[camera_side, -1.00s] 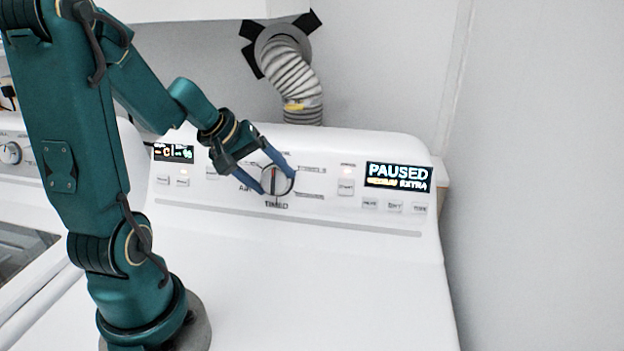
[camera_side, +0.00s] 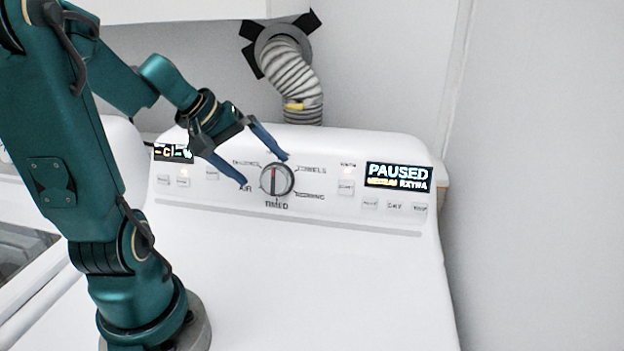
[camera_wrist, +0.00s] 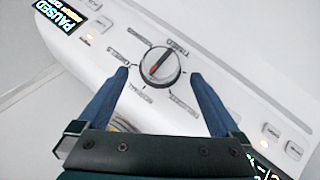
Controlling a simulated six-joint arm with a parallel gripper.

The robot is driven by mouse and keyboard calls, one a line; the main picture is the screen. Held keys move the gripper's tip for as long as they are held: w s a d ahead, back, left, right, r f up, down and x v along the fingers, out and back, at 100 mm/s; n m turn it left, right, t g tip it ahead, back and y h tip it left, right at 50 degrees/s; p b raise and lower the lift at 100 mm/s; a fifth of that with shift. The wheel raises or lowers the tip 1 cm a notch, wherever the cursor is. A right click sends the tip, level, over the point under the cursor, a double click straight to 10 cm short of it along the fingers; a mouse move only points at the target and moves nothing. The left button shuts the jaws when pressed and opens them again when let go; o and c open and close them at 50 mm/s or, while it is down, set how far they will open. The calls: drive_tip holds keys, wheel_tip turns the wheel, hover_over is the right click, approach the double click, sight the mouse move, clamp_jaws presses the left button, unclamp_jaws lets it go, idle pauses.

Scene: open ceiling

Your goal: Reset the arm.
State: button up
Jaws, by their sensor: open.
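My gripper (camera_side: 265,169) has two blue fingers spread wide and holds nothing. In the side view it hangs above and to the left of the dial (camera_side: 281,180), apart from it. The dial is a round silver-grey knob with a red mark on the white control panel. In the wrist view the dial (camera_wrist: 159,67) shows between and beyond the open fingertips (camera_wrist: 160,72), with a clear space on each side.
The panel belongs to a white dryer (camera_side: 320,270) whose wide top is clear. A lit display (camera_side: 398,177) reads PAUSED, with several buttons nearby. A second display (camera_side: 173,153) is partly hidden by my arm. A ribbed vent hose (camera_side: 292,80) stands behind, and a wall (camera_side: 540,180) rises at right.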

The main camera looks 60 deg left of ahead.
drive_tip(key=shift+s+r, duration=0.25)
drive_tip(key=d+r+m+h, duration=0.2)
drive_tip(key=d+m, duration=0.6)
drive_tip(key=d, duration=0.7)
drive_tip(key=s+d+f+m+g+y, duration=0.1)
drive_tip(key=s+d+m, duration=0.1)
drive_tip(key=s+m, duration=0.2)
drive_tip(key=shift+s+f+m+g+y, duration=0.2)
drive_tip(key=shift+s+m+g+y, duration=0.15)
drive_tip(key=shift+s, duration=1.2)
